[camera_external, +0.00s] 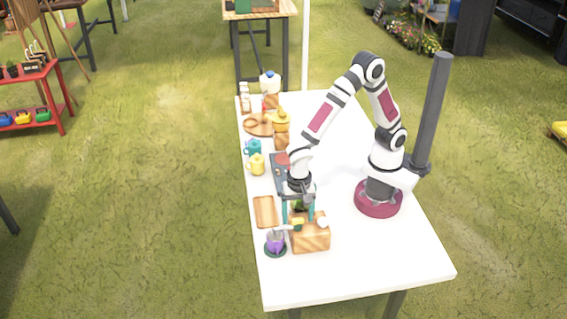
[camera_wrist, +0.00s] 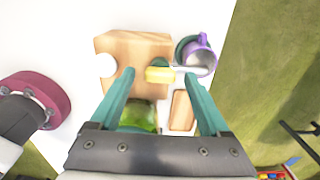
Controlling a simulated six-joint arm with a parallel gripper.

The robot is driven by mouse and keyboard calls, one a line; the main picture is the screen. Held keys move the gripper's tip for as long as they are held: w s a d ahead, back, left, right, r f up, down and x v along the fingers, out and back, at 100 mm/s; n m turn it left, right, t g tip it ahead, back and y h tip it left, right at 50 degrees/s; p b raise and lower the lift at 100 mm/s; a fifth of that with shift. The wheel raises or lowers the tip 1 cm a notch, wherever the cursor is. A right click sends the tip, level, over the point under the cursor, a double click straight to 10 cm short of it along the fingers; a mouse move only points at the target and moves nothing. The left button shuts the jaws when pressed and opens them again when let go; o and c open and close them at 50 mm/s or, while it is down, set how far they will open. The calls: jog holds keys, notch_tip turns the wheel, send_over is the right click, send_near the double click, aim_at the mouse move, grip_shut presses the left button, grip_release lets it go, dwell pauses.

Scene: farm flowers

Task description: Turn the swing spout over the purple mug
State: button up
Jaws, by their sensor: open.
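The purple mug (camera_external: 275,243) stands upright on a dark green coaster at the front left of the table. It also shows at the top right of the wrist view (camera_wrist: 199,55). The swing spout has a yellow part (camera_wrist: 160,75) and a pale arm (camera_wrist: 197,71) pointing right, its end at the mug's lower edge. I cannot tell whether the tip is over the opening. It is mounted by a wooden block (camera_wrist: 130,48). My gripper (camera_wrist: 159,77) is open, its teal fingers on either side of the yellow part, with gaps showing. Contact is unclear.
A white knob (camera_wrist: 105,65) sits on the block. A green object (camera_wrist: 138,117) lies between the finger bases in the wrist view. A wooden tray (camera_external: 265,211) lies behind the mug. Yellow (camera_external: 257,165) and teal (camera_external: 253,147) mugs stand farther back. The table's right side is mostly clear.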

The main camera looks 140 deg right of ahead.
notch_tip(320, 180, up, 16)
jog(key=shift+f, duration=0.15)
